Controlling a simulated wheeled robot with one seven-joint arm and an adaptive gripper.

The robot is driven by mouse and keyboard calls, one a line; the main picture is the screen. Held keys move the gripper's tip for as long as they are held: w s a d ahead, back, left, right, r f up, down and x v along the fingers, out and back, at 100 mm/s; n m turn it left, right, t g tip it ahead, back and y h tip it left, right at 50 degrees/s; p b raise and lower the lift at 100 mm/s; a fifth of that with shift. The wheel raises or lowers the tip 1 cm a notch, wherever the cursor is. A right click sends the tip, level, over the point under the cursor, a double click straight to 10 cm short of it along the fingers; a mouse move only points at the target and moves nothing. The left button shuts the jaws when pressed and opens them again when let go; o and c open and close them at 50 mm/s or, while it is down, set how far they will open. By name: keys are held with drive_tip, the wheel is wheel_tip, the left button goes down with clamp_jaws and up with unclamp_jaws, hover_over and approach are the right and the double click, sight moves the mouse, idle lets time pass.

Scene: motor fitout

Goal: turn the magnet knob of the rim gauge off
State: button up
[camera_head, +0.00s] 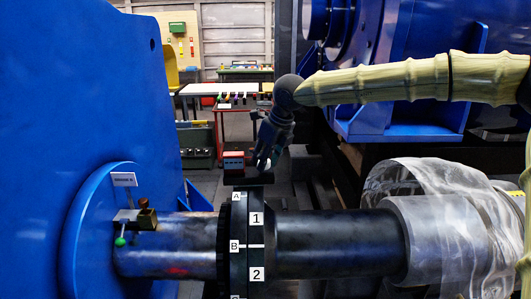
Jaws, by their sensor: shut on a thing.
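A dark-framed block with a red face (234,161) shows just above the black coupling (238,218); I take it to be part of the rim gauge. A flat dark piece (248,180) lies at the top of the coupling rim. My gripper (264,166) points down from the upper right, its fingers close together beside the red-faced block, just above the rim. It appears shut on the gauge's magnet knob, which the fingers hide. The knob's setting cannot be seen.
A small fixture with a green ball (120,241) sits on the shaft at the left, below a label plate (124,179). A large blue housing (75,110) fills the left side. Clear wrapping (430,180) covers the shaft at right. A worktable (222,89) stands behind.

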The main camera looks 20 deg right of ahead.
idle(0.5)
drive_tip(key=o, duration=0.7)
drive_tip(key=v, duration=1.2)
drive_tip(key=shift+w, duration=0.1)
drive_tip(key=shift+f, duration=0.15)
